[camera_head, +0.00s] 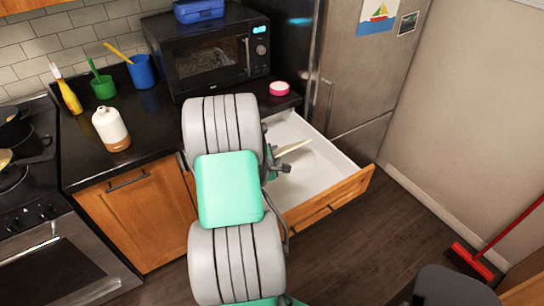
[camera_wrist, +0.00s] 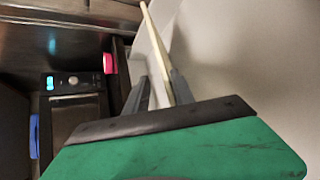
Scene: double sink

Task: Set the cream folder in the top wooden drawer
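The cream folder (camera_head: 293,147) is seen nearly edge-on inside the open top wooden drawer (camera_head: 337,188), tilted rather than flat. In the wrist view the folder (camera_wrist: 157,48) is a thin pale strip running down between my gripper's fingers. My gripper (camera_head: 281,159) is low over the drawer's white interior, partly hidden by my arm. In the wrist view my gripper (camera_wrist: 160,80) has its fingers apart, with a gap between the left finger and the folder; the right finger is close to the folder. Whether the folder's lower edge touches the drawer floor cannot be told.
The dark counter (camera_head: 150,165) carries a microwave (camera_head: 210,60), a pink round item (camera_head: 279,88), a bottle (camera_head: 110,129) and cups. A steel fridge (camera_head: 350,70) stands behind the drawer's right side.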

